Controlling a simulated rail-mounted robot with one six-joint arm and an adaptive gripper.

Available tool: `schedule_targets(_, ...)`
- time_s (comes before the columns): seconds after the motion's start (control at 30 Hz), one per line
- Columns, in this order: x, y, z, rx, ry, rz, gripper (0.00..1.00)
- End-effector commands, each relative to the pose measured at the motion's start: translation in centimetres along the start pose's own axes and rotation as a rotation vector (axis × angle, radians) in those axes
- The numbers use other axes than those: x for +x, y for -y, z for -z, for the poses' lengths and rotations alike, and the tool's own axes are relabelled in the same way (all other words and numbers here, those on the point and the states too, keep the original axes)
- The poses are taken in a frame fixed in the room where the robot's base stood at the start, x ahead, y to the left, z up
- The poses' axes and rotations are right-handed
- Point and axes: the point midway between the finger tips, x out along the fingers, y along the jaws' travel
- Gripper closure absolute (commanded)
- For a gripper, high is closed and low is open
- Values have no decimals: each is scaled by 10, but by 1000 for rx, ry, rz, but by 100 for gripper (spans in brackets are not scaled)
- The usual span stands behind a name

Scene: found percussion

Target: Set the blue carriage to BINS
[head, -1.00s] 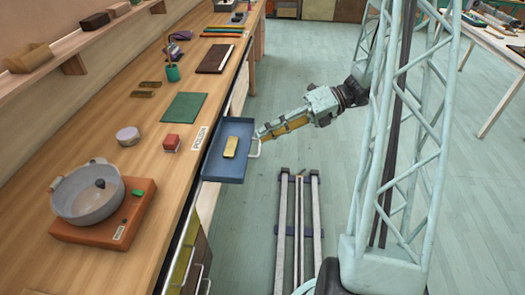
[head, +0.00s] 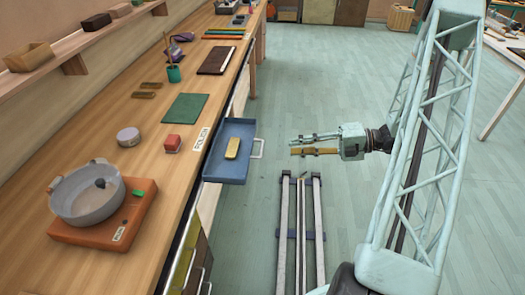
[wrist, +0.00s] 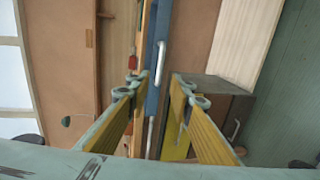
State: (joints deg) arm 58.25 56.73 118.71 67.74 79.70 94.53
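I cannot make out a blue carriage or a BINS mark for certain. A blue tray-like drawer (head: 219,170) stands pulled out from the workbench, with a yellow block (head: 232,148) lying in it. Its pale handle (head: 259,148) faces my gripper (head: 292,145). My gripper is open and empty, apart from the handle and to its right. In the wrist view the two yellow-sided fingers (wrist: 152,88) are spread, with the blue drawer front (wrist: 152,102) and its handle (wrist: 160,62) beyond, between them.
Other handles show below the bench.

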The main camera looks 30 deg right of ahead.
Motion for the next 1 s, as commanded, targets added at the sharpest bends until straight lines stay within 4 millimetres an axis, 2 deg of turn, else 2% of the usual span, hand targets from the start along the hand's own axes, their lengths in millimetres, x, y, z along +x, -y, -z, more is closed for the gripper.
schedule_targets(0.37, 1, 0, 0, -1, -1, 0, 79)
schedule_targets(0.57, 8, 0, 0, -1, -2, 1, 79)
schedule_targets(1.0, 50, 1, 1, -1, -3, 1, 79)
